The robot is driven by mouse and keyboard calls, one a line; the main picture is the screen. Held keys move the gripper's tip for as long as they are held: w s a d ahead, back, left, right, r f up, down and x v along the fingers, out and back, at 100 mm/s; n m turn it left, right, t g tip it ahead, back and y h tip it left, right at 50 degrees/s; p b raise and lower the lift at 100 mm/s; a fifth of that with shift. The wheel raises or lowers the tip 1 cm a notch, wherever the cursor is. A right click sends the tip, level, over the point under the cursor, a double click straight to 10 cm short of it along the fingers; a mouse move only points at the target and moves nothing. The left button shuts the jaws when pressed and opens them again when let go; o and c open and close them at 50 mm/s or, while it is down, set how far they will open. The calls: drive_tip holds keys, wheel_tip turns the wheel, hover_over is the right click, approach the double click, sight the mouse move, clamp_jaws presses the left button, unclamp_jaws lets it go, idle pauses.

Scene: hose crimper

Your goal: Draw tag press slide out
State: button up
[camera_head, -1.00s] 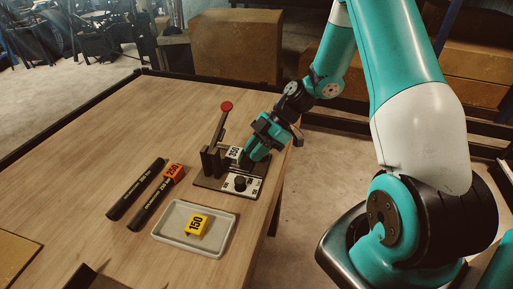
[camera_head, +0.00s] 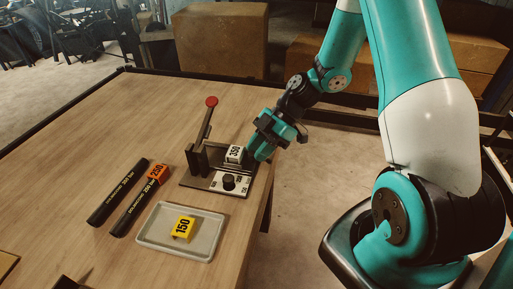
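The press (camera_head: 214,182) stands near the right edge of the table, with an upright lever topped by a red knob (camera_head: 211,101). A white tag block marked 350 (camera_head: 234,154) sits on the press, on what appears to be its slide. A black dial (camera_head: 229,182) is on the plate in front of it. My gripper (camera_head: 255,152) is at the right side of the press, close beside the white block. Its fingers point down and left toward the slide area. The fingertips are partly hidden and small, so I cannot tell whether they hold anything.
A light tray (camera_head: 147,240) holding a yellow block marked 150 (camera_head: 183,229) lies in front of the press. Two black hoses (camera_head: 118,192) lie to the left, with an orange block marked 250 (camera_head: 157,174) at the end of one. The table (camera_head: 110,120) is clear at the back left.

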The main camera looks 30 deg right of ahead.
idle(0.3)
drive_tip(key=b+v, duration=0.1)
drive_tip(key=v, duration=1.6)
drive_tip(key=shift+d+r+b, duration=0.2)
drive_tip(key=shift+b, duration=0.1)
